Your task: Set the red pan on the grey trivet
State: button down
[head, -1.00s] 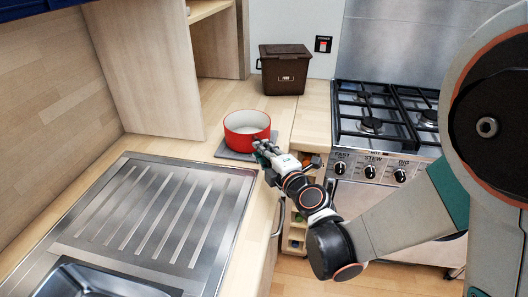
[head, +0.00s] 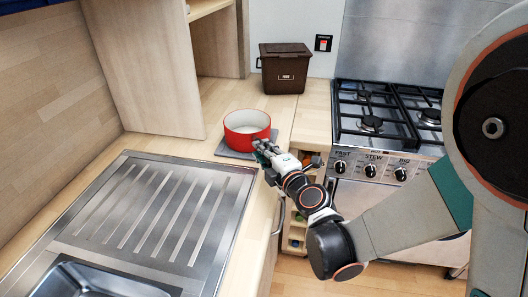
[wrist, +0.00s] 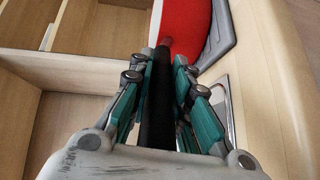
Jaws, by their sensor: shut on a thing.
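The red pan (head: 246,133), with a white inside, sits upright on the worktop in the head view, over the grey trivet (head: 226,151). The trivet's edge shows at the pan's front left. The wrist view shows part of the red pan (wrist: 187,30) and the trivet's dark edge (wrist: 226,30) beside it. My gripper (head: 263,149) is at the near right of the pan. In the wrist view my gripper (wrist: 165,85) is shut on the pan's dark handle (wrist: 158,100). Whether the pan's base rests fully on the trivet is hidden.
A steel draining board (head: 150,210) lies to the front left. A brown bin (head: 285,68) stands behind the pan, and a gas hob (head: 385,110) is at the right. A wood panel (head: 150,70) rises at the left. Bare worktop lies around the trivet.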

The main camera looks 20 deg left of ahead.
jog(key=c, duration=1.4)
grip_release()
